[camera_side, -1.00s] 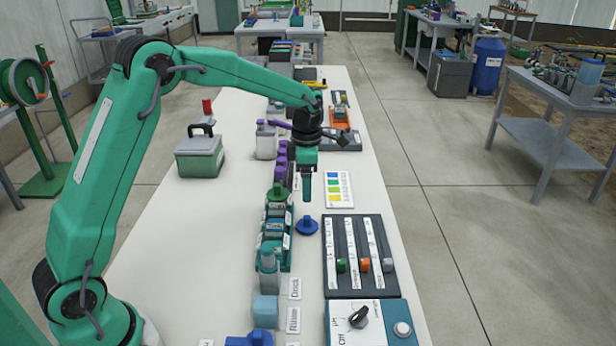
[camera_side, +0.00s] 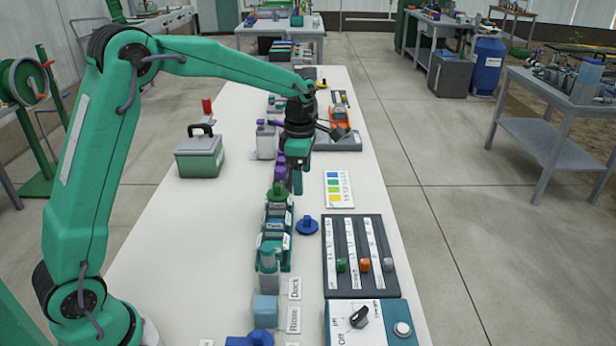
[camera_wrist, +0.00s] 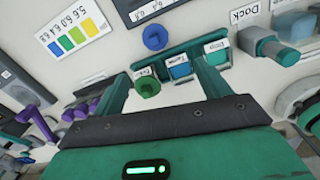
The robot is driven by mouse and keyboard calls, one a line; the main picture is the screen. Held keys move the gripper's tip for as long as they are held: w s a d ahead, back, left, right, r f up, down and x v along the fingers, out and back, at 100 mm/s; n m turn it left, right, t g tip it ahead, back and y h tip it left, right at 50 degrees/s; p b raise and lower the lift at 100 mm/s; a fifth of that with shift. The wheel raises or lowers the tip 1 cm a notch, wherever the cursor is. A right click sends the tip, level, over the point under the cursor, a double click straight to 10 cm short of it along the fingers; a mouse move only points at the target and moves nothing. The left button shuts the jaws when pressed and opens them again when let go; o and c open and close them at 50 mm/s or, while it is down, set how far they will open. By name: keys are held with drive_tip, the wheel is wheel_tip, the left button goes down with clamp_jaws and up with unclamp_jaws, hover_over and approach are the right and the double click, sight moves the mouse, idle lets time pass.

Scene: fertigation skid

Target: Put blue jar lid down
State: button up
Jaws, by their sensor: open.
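The blue jar lid (camera_side: 307,226) lies on the white bench, right of the rack of jars and left of the slider panel. It also shows in the wrist view (camera_wrist: 155,38), top centre, apart from my fingers. My gripper (camera_side: 297,182) is above the bench, behind the lid and a little to its left in the side view. In the wrist view my gripper (camera_wrist: 162,85) has its two fingers spread apart with nothing held between them.
A rack (camera_side: 288,262) holds several jars, with a green lid (camera_side: 277,193) at its far end. Purple items (camera_side: 281,168) stand close to my gripper. A colour chart (camera_side: 338,189) and slider panel (camera_side: 361,255) lie to the right. The bench's left side is mostly clear.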

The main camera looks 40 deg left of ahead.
drive_tip(key=s+d+r+m+t, duration=0.1)
drive_tip(key=s+r+m+t, duration=0.1)
drive_tip(key=s+r+m, duration=0.6)
drive_tip(key=s+d+r+m+t, duration=0.1)
drive_tip(key=s+r+m+t, duration=0.15)
drive_tip(key=s+m, duration=0.85)
drive_tip(key=s+f+m, duration=0.1)
drive_tip(key=s+m, duration=0.5)
drive_tip(key=s, duration=0.2)
drive_tip(key=shift+s+t, duration=0.15)
drive_tip(key=shift+t, duration=0.2)
